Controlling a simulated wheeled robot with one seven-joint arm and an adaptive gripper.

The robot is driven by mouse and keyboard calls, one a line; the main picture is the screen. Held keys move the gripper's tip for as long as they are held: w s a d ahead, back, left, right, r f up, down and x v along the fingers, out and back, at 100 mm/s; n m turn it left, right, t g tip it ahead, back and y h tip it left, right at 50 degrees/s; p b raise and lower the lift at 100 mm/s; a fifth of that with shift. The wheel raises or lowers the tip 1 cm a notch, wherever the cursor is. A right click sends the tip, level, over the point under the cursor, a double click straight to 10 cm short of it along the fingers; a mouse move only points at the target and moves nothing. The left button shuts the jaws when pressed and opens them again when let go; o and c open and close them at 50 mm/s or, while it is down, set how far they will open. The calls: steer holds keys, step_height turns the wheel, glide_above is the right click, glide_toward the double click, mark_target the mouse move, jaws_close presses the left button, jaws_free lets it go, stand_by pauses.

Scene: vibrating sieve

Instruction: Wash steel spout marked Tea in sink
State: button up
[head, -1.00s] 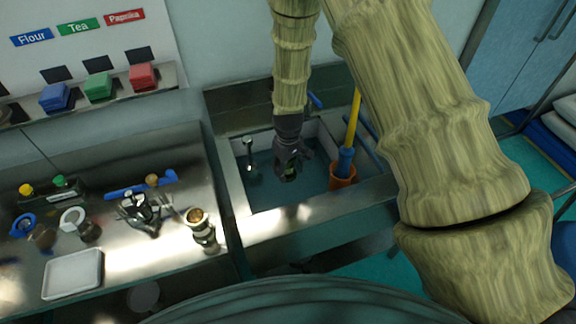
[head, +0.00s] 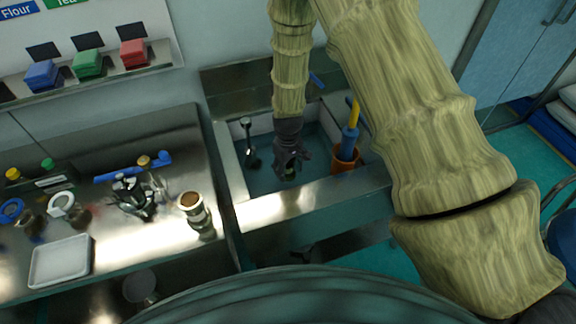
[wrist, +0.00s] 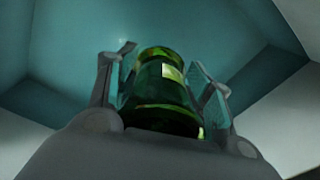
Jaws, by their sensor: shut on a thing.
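My gripper (head: 289,172) is down inside the sink (head: 350,196), over its teal interior. In the wrist view my gripper (wrist: 165,90) has a finger on each side of a shiny, green-tinted spout (wrist: 160,95) and is shut on it. A small pale label (wrist: 172,72) shows on the spout's side, but its writing is too small to read. In the head view the spout is mostly hidden by the fingers. I cannot tell whether it touches water.
A dark tap-like fitting (head: 250,150) stands at the sink's left. An orange holder (head: 344,160) with a yellow-and-blue handled tool (head: 350,138) is at its right. The left counter holds a jar (head: 198,212), a metal device (head: 135,198) and a white tray (head: 60,262).

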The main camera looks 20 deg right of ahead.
mark_target(288, 179)
steer(key=shift+f+b, duration=1.45)
steer(key=shift+f, duration=1.6)
steer(key=shift+d, duration=0.2)
steer(key=shift+d, duration=0.7)
steer(key=shift+a, duration=0.2)
steer(key=shift+a, duration=0.75)
